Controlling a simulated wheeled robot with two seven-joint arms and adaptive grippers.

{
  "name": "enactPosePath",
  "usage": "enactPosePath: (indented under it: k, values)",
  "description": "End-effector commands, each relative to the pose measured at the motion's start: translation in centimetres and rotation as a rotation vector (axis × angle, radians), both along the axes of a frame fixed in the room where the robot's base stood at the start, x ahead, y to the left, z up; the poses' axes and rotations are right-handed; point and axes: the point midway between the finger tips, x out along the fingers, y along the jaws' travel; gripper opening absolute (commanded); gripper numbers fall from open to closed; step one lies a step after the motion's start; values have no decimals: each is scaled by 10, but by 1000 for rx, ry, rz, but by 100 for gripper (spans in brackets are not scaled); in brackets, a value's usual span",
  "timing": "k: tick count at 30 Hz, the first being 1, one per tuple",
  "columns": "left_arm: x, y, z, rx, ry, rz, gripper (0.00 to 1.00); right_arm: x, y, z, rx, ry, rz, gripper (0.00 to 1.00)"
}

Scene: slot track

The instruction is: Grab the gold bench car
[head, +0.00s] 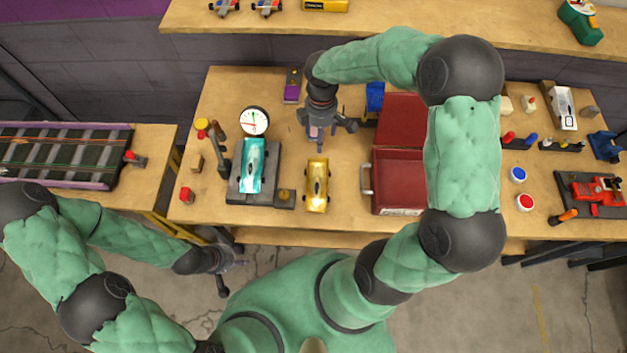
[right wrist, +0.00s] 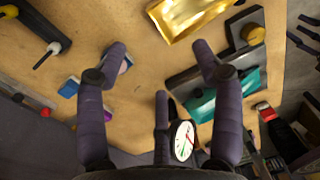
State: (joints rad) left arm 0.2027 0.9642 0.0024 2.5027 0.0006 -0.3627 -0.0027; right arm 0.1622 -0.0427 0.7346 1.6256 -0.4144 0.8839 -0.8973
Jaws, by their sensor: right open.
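The gold bench car (head: 317,185) lies on the workbench (head: 240,90), between the teal car's dark stand and the red toolbox. It also shows, cut off by the top edge, in the right wrist view (right wrist: 190,14). My right gripper (head: 325,132) is open and empty above the bench, just behind the gold car. In the right wrist view its spread fingers (right wrist: 158,60) point toward the car but are apart from it. My left gripper (head: 236,264) is low in front of the bench edge, fingers spread and empty, far from the car.
A teal car (head: 251,165) sits on a dark stand left of the gold car. A round dial (head: 254,121) stands behind it. A red toolbox (head: 398,180) is close on the right, partly hidden by my right arm.

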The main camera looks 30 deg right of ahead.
Motion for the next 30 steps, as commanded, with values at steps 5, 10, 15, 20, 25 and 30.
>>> enactPosePath:
  k: [5,10,15,20,25,30]
  values:
    - [0,0,-4,0,1,0,40,-1,1,-14,0,2,0,67]
    - [0,0,-9,0,0,0,40,-3,2,-38,0,2,0,67]
    - [0,0,-13,0,0,0,40,-4,2,-56,0,1,-2,67]
    - [0,0,-15,0,0,0,40,-4,4,-65,0,0,0,67]
    - [0,0,-23,0,0,0,40,-6,8,-88,0,1,1,67]
    - [0,0,-27,0,0,0,40,-7,8,-107,1,0,-1,67]
